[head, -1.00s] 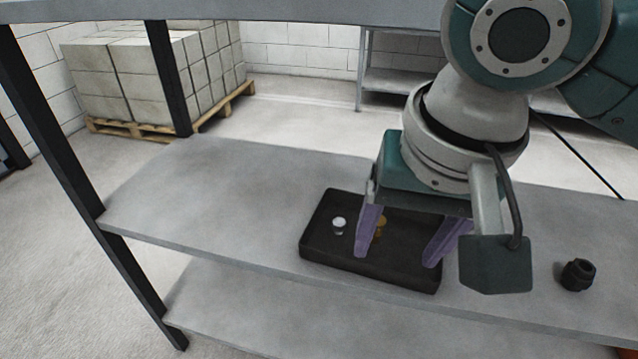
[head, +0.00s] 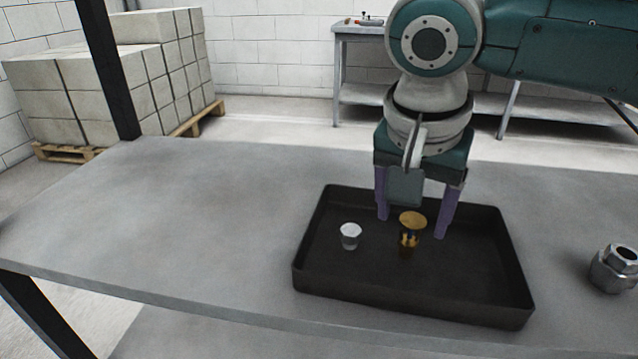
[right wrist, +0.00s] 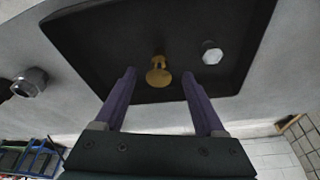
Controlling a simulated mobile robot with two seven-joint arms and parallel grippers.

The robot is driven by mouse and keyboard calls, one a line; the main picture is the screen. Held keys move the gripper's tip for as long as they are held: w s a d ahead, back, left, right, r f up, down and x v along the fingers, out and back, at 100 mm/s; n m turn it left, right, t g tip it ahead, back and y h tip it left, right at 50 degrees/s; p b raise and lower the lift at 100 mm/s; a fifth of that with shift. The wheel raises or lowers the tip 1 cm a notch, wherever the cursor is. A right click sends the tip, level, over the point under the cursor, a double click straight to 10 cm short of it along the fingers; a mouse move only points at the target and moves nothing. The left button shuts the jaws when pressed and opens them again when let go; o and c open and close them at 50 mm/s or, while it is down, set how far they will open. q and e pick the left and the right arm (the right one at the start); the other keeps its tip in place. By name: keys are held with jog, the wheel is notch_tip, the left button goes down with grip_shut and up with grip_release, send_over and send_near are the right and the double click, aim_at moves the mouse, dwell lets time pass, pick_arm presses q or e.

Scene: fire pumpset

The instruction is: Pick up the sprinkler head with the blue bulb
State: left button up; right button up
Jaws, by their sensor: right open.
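The sprinkler head (head: 411,226) is brass with a round plate on top and a small blue part below it. It stands upright in a black tray (head: 312,268) on the grey shelf. My right gripper (head: 411,226) is open above the tray, with its purple fingers either side of the sprinkler head in the head view and nothing held. In the right wrist view the sprinkler head (right wrist: 158,74) lies ahead, between the lines of the open fingers (right wrist: 161,83) and beyond their tips. My left gripper is in neither view.
A silver hex plug (head: 350,236) stands in the tray left of the sprinkler head. A metal fitting (head: 616,268) stands on the shelf right of the tray. The shelf (head: 180,215) is clear on the left. A dark post (head: 104,70) stands at the left.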

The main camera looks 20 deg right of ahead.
aim_at(412, 222)
jog(key=b+x, duration=0.1)
jog(key=x, duration=0.3)
jog(key=shift+s+d+f+b, duration=0.1)
jog(key=shift+s+f+b, duration=0.05)
jog(key=shift+f+b, duration=0.25)
jog(key=shift+r, duration=0.1)
jog(key=shift+c, duration=0.4)
grip_shut()
